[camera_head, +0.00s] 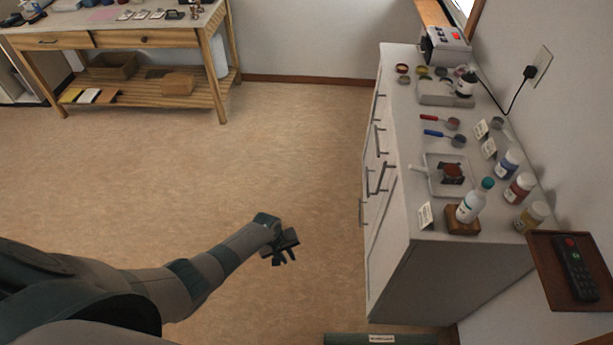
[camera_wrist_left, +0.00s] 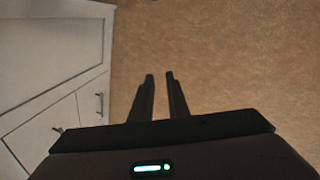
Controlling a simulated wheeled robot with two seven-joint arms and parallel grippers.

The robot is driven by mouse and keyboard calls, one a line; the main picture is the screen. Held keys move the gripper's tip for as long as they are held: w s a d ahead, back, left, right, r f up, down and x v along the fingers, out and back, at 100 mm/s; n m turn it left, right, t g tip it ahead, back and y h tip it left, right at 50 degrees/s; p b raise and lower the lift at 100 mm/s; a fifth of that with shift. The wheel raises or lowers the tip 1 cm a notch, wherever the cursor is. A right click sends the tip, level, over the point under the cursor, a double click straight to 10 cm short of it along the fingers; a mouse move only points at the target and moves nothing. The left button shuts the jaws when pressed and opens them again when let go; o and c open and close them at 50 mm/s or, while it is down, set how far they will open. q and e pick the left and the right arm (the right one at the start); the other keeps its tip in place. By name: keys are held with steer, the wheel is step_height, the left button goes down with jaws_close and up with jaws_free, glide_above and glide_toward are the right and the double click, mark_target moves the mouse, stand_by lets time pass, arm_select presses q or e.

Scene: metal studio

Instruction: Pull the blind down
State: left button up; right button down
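No blind can be made out in either view. A strip of bright window with a wooden frame (camera_head: 477,18) shows at the top right edge of the head view. A black remote control (camera_head: 574,268) with a red button lies on a small brown wall shelf (camera_head: 543,262) at the right. My left gripper (camera_head: 285,258) is low over the floor, left of the white cabinet and apart from it. In the left wrist view its two dark fingers (camera_wrist_left: 160,78) stand apart with nothing between them. My right gripper is in neither view.
The white cabinet (camera_head: 388,220) stands along the right wall, its top holding bottles, measuring cups and trays. Its front also shows in the wrist view (camera_wrist_left: 50,50). A wooden workbench (camera_head: 120,38) stands at the back left. The middle floor is clear.

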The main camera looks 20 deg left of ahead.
arm_select(q)
steer(key=s+f+m+y, duration=0.1)
steer(key=s+f+m, duration=0.1)
steer(key=s+f, duration=0.7)
steer(key=s+f+m, duration=0.2)
steer(key=s+f, duration=0.2)
steer(key=s, duration=0.8)
steer(key=s+f+m, duration=0.2)
steer(key=s+m, duration=0.1)
steer(key=s, duration=0.9)
steer(key=s+d+f+m, duration=0.1)
steer(key=s+f+m, duration=0.2)
steer(key=s, duration=1)
steer(key=shift+s+f+m+g+y+b, duration=0.25)
steer(key=shift+m+g+y+b, duration=0.05)
steer(key=shift+y, duration=0.1)
steer(key=shift+d, duration=0.1)
